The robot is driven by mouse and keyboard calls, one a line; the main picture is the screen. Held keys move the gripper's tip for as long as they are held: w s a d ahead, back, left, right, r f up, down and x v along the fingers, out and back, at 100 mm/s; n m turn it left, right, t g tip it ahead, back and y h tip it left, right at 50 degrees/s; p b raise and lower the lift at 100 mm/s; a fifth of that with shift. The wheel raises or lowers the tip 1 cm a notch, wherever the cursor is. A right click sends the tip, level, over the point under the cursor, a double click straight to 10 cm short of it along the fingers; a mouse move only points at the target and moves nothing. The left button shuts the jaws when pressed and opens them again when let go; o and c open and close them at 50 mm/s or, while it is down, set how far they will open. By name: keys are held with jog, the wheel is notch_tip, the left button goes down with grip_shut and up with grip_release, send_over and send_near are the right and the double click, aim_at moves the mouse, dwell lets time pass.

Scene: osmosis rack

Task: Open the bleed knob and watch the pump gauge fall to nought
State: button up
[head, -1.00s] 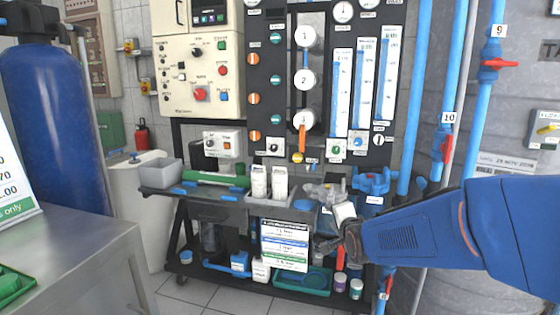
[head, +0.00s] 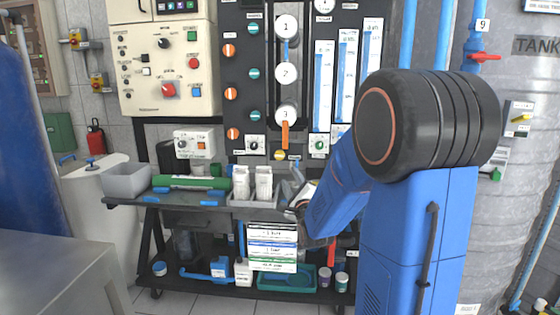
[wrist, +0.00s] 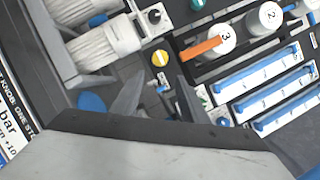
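A small yellow knob (head: 279,155) sits low on the dark panel, below the orange lever of column 3; it also shows in the wrist view (wrist: 160,58). I cannot read its label, so I cannot tell if it is the bleed knob. A round white gauge (head: 323,5) is cut off at the top; its needle and name are unreadable. My gripper (head: 298,207) is low in front of the rack's shelf, partly hidden by my arm. In the wrist view its two fingers (wrist: 155,100) look apart with nothing between them, short of the yellow knob.
White filter cartridges (head: 253,183) stand in a grey tray by the shelf. A green cylinder (head: 190,183) and grey bin (head: 126,180) are further left. A metal bench (head: 60,270) fills the lower left. Blue pipes (head: 411,35) run behind my arm.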

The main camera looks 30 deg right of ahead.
aim_at(281, 157)
jog(key=x, duration=1.4)
jog(key=shift+d, duration=0.1)
